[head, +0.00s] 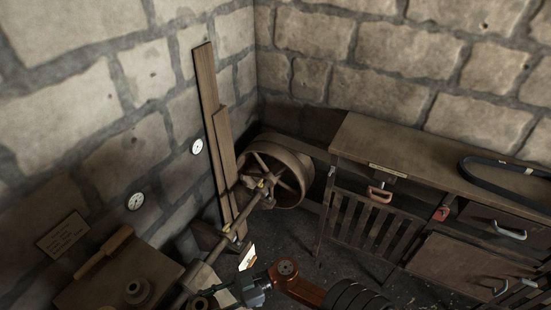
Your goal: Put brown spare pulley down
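My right gripper (222,299) is at the bottom edge, beside the lower end of the shaft, on an arm with a red-brown link. Its fingers are partly cut off and dark, so I cannot tell whether they hold anything. My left gripper is not in view.
A large brown flat-rimmed wheel (290,172) stands in the corner on a long shaft (205,268). Planks (213,130) lean on the left wall. A workbench (425,160) with a black belt (480,178) stands at right. Dark floor (290,235) lies between.

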